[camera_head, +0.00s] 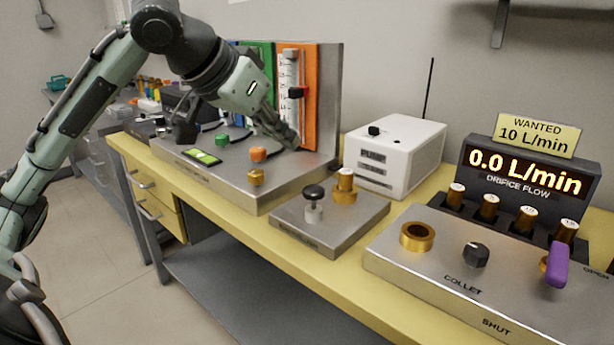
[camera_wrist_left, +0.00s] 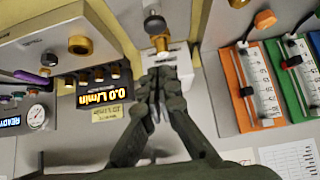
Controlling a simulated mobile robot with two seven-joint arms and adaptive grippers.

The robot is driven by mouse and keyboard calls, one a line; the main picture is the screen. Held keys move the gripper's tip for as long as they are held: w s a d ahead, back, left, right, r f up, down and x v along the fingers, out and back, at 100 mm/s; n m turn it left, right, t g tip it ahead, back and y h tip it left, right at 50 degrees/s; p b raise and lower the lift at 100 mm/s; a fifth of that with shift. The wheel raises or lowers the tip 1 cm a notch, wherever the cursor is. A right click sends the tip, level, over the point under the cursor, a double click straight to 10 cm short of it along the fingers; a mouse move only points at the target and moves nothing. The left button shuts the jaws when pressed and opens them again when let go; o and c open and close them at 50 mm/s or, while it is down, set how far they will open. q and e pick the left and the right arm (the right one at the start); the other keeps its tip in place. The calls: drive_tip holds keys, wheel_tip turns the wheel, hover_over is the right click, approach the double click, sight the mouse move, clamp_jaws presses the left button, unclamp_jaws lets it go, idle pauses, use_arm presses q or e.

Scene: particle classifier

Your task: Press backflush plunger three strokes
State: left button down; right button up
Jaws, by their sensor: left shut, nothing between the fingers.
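The backflush plunger appears to be the black round knob on a pale stem (camera_head: 314,194), standing upright on a small metal block (camera_head: 350,222); the block's label is too small to read. A knob of the same look shows at the top of the left wrist view (camera_wrist_left: 154,24). A brass-collared post (camera_head: 345,186) stands beside it on the block. My left gripper (camera_head: 292,140) is shut and empty, in front of the orange gauge panel, behind and above the plunger and apart from it. Its closed fingers also show in the left wrist view (camera_wrist_left: 160,75). My right gripper is not in view.
A white pump box (camera_head: 408,150) with an upright antenna stands behind the block. The orifice flow console (camera_head: 500,255) is to the right, its display (camera_head: 525,172) reading 0.0 L/min. A metal panel with green and orange knobs (camera_head: 258,154) is to the left.

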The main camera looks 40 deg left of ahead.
use_arm(q)
hover_over(317, 187)
drive_tip(key=s, duration=0.3)
drive_tip(key=f, duration=0.5)
drive_tip(key=shift+w+f+p, duration=0.15)
drive_tip(key=shift+w+p, duration=0.05)
drive_tip(key=shift+p, duration=0.2)
wheel_tip(317, 187, down, 2)
drive_tip(key=shift+a+f, duration=0.1)
drive_tip(key=shift+f, duration=0.9)
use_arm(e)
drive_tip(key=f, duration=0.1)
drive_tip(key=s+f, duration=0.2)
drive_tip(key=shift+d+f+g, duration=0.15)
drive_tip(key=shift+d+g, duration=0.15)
use_arm(q)
drive_tip(key=shift+f, duration=0.1)
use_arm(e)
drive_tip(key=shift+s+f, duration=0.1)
